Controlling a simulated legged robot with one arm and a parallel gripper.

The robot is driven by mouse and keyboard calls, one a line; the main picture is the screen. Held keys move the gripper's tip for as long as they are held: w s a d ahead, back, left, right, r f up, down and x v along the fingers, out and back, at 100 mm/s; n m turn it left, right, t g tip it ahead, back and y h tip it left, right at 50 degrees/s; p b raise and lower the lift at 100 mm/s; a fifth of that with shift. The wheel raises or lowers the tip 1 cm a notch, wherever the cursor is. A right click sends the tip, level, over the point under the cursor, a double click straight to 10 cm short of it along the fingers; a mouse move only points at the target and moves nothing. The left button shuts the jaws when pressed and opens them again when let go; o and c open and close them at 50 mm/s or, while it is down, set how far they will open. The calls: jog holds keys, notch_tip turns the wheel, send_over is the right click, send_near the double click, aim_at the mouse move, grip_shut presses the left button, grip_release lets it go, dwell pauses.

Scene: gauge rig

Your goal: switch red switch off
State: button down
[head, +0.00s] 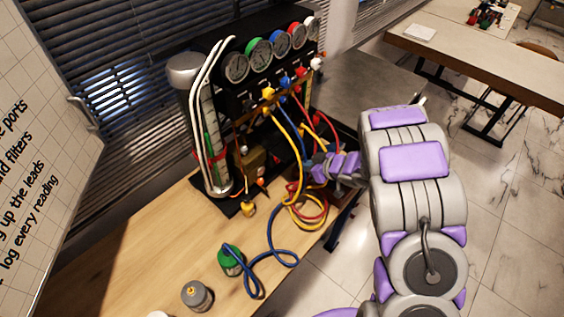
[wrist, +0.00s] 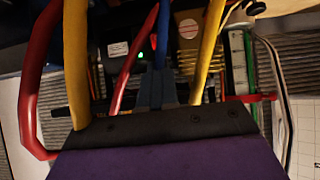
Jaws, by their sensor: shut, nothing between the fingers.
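I cannot pick out the red switch in either view; my gripper, the hoses and the shadows cover much of the lower part of the gauge rig (head: 250,90). My gripper (wrist: 157,88) is shut and empty in the wrist view, its fingers pointing in among the hoses towards the dark base of the rig. A small green light (wrist: 140,55) glows just beyond and left of the fingertips. In the head view my gripper (head: 314,172) reaches in from the right at the rig's lower front, close to the hoses.
Yellow hoses (wrist: 76,60), a red hose (wrist: 38,80) and a blue hose (head: 290,262) hang around my gripper. A silver cylinder (head: 186,72) stands at the rig's left. A green canister (head: 230,260) and a grey canister (head: 196,296) stand on the wooden table (head: 150,245).

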jog(key=d, duration=0.4)
send_near(276, 160)
jog(key=x, duration=0.2)
jog(key=b+x, duration=0.1)
jog(key=x, duration=0.2)
jog(key=s+f+b+x, duration=0.1)
jog(key=x, duration=0.1)
jog(key=shift+w+d+f, duration=0.1)
jog(key=shift+w+f, duration=0.05)
jog(key=shift+f, duration=0.05)
jog(key=shift+w+d+f+t+y+b, duration=0.1)
jog(key=shift+d+f+t+y+b, duration=0.2)
jog(key=shift+f+y+b, duration=0.4)
jog(key=shift+f+t+b, duration=0.1)
jog(key=shift+t+b, duration=0.2)
jog(key=shift+b, duration=0.15)
jog(key=shift+d, duration=0.1)
jog(key=shift+w+a+r+p, duration=0.1)
jog(key=shift+a+r+p, duration=0.1)
jog(key=shift+r+p, duration=0.35)
jog(key=shift+w+a+r+p, duration=0.2)
jog(key=shift+r+p, duration=0.2)
jog(key=shift+r, duration=0.2)
